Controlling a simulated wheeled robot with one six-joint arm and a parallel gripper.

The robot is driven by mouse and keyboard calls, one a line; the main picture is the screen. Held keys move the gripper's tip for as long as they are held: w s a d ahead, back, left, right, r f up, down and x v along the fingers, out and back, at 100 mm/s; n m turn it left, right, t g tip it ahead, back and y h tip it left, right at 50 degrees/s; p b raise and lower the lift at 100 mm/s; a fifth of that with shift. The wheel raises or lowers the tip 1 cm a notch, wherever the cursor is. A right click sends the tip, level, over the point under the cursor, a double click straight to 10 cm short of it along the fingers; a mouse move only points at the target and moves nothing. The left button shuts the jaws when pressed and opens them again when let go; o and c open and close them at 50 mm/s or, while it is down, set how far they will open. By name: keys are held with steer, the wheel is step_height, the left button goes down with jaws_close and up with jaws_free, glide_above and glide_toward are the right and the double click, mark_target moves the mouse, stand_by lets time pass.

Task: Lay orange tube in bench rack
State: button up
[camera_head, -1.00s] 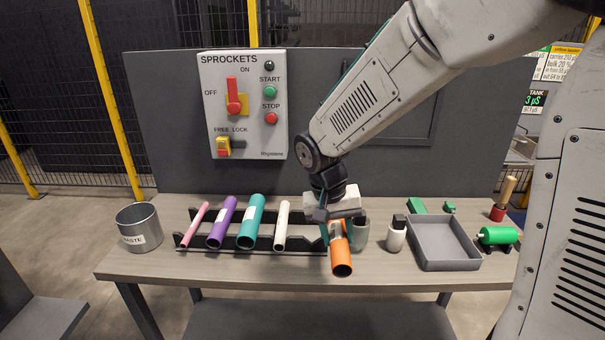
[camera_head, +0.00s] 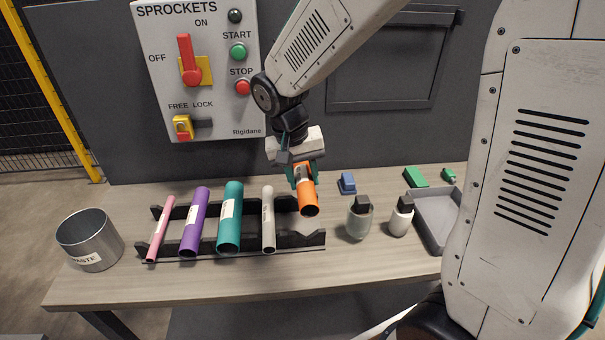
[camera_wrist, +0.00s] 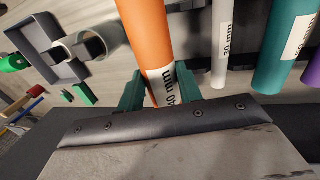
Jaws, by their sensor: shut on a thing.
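The orange tube (camera_head: 308,196) is held in my gripper (camera_head: 305,172) above the right end of the bench rack. In the wrist view the orange tube (camera_wrist: 150,40) runs between the two green fingers, its white label partly hidden by the gripper body. The black bench rack (camera_head: 290,240) has two notched rails. Pink (camera_head: 160,228), purple (camera_head: 194,222), teal (camera_head: 229,218) and pale grey (camera_head: 268,220) tubes lie across it. The rack's right end, below and beside the orange tube, shows no tube in it.
A waste bin (camera_head: 90,242) stands left of the rack. A grey tray (camera_head: 437,215) is farther right. The control panel (camera_head: 197,70) rises behind.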

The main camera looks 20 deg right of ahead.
steer(key=shift+s, duration=0.1)
steer(key=shift+s+a+f, duration=0.1)
steer(key=shift+s, duration=0.05)
steer(key=shift+f, duration=4.75)
steer(key=o, duration=1.3)
steer(key=shift+c, duration=0.2)
steer(key=shift+r, duration=0.1)
steer(key=r, duration=0.3)
steer(key=a+r, duration=0.1)
steer(key=r, duration=0.3)
steer(key=shift+a+r, duration=0.2)
